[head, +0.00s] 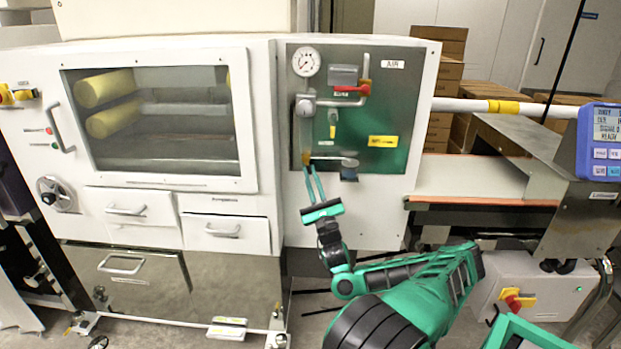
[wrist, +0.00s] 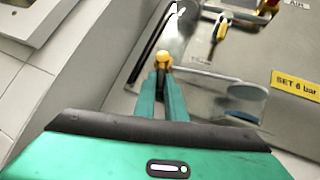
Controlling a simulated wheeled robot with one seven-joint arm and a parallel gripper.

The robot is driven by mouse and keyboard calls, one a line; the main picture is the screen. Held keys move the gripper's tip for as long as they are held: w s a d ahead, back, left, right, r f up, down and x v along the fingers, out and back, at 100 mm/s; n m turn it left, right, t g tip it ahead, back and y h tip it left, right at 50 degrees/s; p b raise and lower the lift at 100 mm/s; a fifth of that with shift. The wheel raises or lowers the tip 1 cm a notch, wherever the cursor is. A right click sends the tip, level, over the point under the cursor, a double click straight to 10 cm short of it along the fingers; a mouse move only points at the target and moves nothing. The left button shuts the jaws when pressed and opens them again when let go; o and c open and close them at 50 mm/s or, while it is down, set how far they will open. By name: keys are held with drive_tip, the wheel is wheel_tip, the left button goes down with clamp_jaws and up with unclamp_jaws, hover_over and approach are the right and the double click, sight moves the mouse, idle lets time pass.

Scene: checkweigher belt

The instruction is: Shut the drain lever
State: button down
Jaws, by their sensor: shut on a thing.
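The drain lever appears to be the small piece with a yellow-orange end (head: 306,158) low on the left of the air panel. That yellow end (wrist: 162,60) also shows in the wrist view, right at my fingertips. My gripper (head: 313,172) reaches up to it from below, and its two green fingers (wrist: 162,82) are nearly together, shut on this end. The rest of the lever is partly hidden, so its exact angle is hard to tell.
The green-grey air panel (head: 395,142) carries a round gauge (head: 306,62), a red-handled valve (head: 352,89), another yellow handle (head: 332,130) and a yellow label (head: 383,141). A small dark-blue cup (head: 349,174) sits close right of my gripper. A conveyor (head: 470,178) stands further right.

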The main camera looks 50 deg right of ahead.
drive_tip(key=shift+w+a+f+m+g+h, duration=0.15)
drive_tip(key=shift+w+m+g+h, duration=0.05)
drive_tip(key=shift+m+h, duration=0.55)
drive_tip(key=shift+w+a+f+m+g+h, duration=0.1)
drive_tip(key=shift+w+a+m+g+h, duration=0.1)
drive_tip(key=shift+m+h, duration=0.55)
drive_tip(key=shift+m, duration=0.6)
drive_tip(key=c, duration=1.8)
unclamp_jaws()
